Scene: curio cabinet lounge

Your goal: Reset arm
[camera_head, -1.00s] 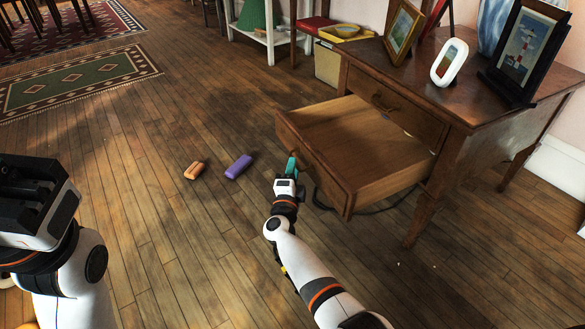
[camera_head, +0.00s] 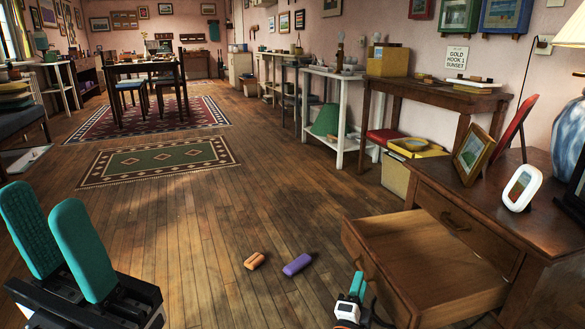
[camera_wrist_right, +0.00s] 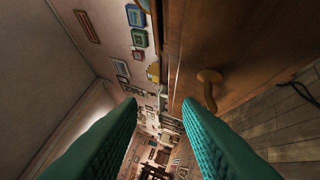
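My left gripper (camera_head: 42,200) stands at the lower left of the head view, its two teal fingers pointing up and apart with nothing between them. My right gripper (camera_head: 358,282) is low in the head view, just beside the front of the pulled-out drawer (camera_head: 432,277). In the right wrist view my right gripper (camera_wrist_right: 160,106) has its teal fingers spread and empty. The drawer's knob (camera_wrist_right: 210,77) shows beyond the right finger, not between the fingers. Most of my right arm is below the head view.
The drawer sticks out of the wooden desk (camera_head: 500,210), which holds picture frames. An orange block (camera_head: 254,261) and a purple block (camera_head: 297,265) lie on the floor left of the drawer. Open floor and a green rug (camera_head: 160,161) lie beyond.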

